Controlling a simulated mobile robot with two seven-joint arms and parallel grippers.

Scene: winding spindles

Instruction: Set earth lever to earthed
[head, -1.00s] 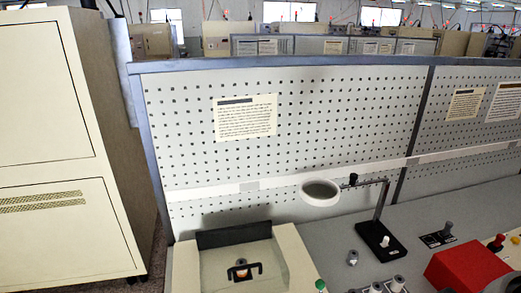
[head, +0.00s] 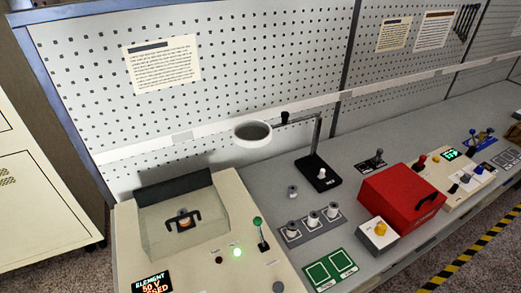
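The box's display (head: 152,284) shows "ELEMENT", "50 V" and a partly cut-off word ending in "SED". A clear cover with a black handle (head: 183,220) sits on the box. Neither of my grippers is in view.
A round magnifier (head: 252,134) on a black stand (head: 318,174) overhangs the bench behind the box. To the right are a plate with several pegs (head: 311,224), two green pads (head: 330,269), a red box (head: 402,201) and a yellow button box (head: 378,235). A pegboard (head: 250,60) backs the bench.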

